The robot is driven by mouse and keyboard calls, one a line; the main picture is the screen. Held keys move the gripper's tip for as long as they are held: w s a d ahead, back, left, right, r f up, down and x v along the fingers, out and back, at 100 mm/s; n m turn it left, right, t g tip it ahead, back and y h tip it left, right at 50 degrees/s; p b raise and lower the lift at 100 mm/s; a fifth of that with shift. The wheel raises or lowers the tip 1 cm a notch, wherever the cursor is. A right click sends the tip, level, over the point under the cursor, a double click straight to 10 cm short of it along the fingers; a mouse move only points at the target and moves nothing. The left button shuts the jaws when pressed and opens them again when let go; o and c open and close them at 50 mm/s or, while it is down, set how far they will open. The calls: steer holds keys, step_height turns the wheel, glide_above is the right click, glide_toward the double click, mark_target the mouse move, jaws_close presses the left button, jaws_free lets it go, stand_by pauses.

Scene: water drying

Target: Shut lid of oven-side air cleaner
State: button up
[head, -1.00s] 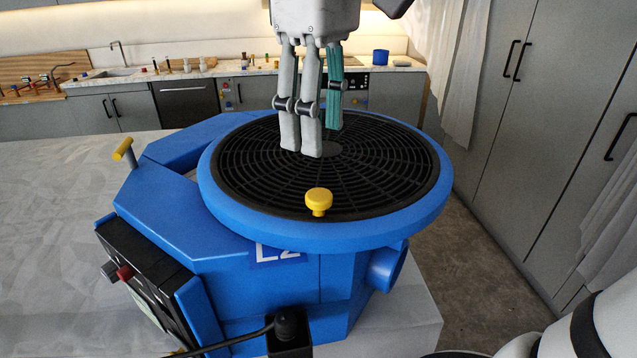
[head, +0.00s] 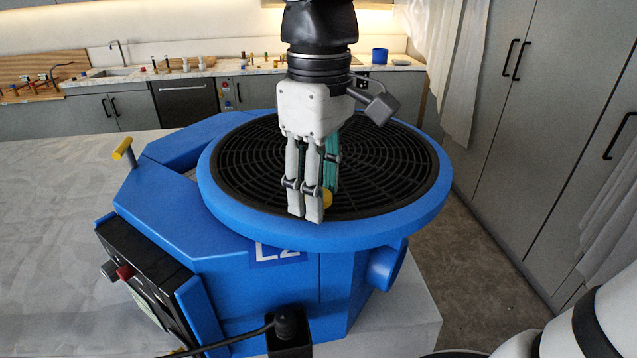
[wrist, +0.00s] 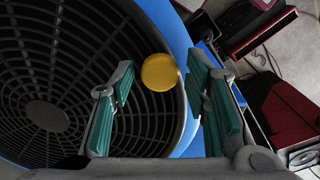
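The blue air cleaner, labelled L2 (head: 225,215), stands on a pale table. Its round lid (head: 425,212) has a blue rim and a black grille, and lies over the top of the body. A yellow knob (head: 327,198) sits at the lid's near edge, partly hidden behind my fingers in the head view. My gripper (head: 312,205) points down at the knob. In the wrist view the knob (wrist: 159,72) shows between the two spread fingers, apart from both, a little beyond their pads. Whether the lid is fully seated cannot be told.
A yellow-topped peg (head: 123,150) rises at the body's back left. A black cable plug (head: 289,330) is at the front. Red and dark equipment (wrist: 285,110) shows at the right of the wrist view. Grey cabinets (head: 545,120) line the right side, with open floor before them.

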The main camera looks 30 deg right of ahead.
jaws_close()
steer(key=w+a+m, duration=0.1)
steer(key=w+a, duration=0.3)
steer(key=a, duration=0.1)
steer(key=w+a+m, duration=0.1)
steer(key=w+a, duration=0.1)
steer(key=a, duration=0.1)
steer(key=shift+w+m, duration=0.3)
steer(key=w+a+m, duration=0.1)
steer(key=w+a, duration=0.1)
steer(key=w, duration=0.1)
steer(key=w+a+m, duration=0.1)
steer(key=w+a, duration=0.1)
steer(key=w, duration=0.1)
steer(key=w+a+m, duration=0.1)
steer(key=w+a, duration=0.2)
steer(key=w, duration=0.1)
steer(key=shift+a, duration=0.1)
steer(key=shift+w+a+m, duration=0.3)
steer(key=shift+w, duration=0.15)
steer(key=shift+r, duration=0.1)
steer(key=shift+o, duration=2.2)
jaws_free()
steer(key=shift+w+a, duration=0.15)
steer(key=shift+w, duration=0.05)
steer(key=shift+s, duration=0.1)
